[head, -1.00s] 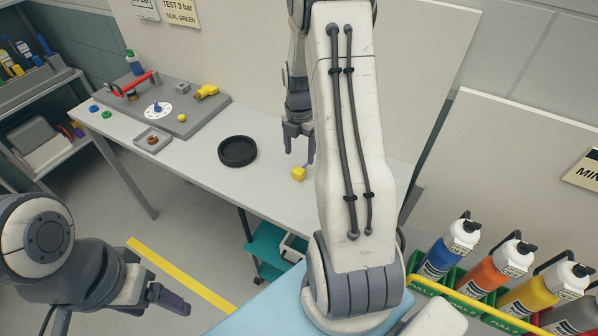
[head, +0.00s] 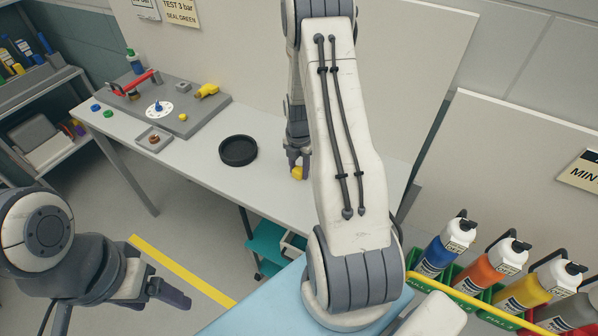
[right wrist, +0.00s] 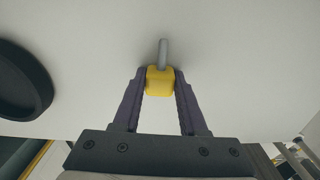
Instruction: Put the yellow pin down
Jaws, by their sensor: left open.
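The yellow pin (head: 297,173) is at the bench's front part, right of a black round dish (head: 238,151). In the right wrist view the pin (right wrist: 160,82) shows a yellow block head with a grey shank pointing away from the gripper. My right gripper (head: 298,165) is around the head, a finger against each side, shut on it. It also shows in the right wrist view (right wrist: 161,85). The pin appears at bench level; I cannot tell whether it bears on the surface. My left gripper (head: 172,294) is open and empty at the lower left, away from the bench.
A grey board (head: 190,100) with a red handle, a white dial and yellow parts is at the bench's far left. A small tray (head: 153,139) sits beside it. Bottles (head: 440,248) stand in a rack at the lower right. Bare bench surrounds the dish.

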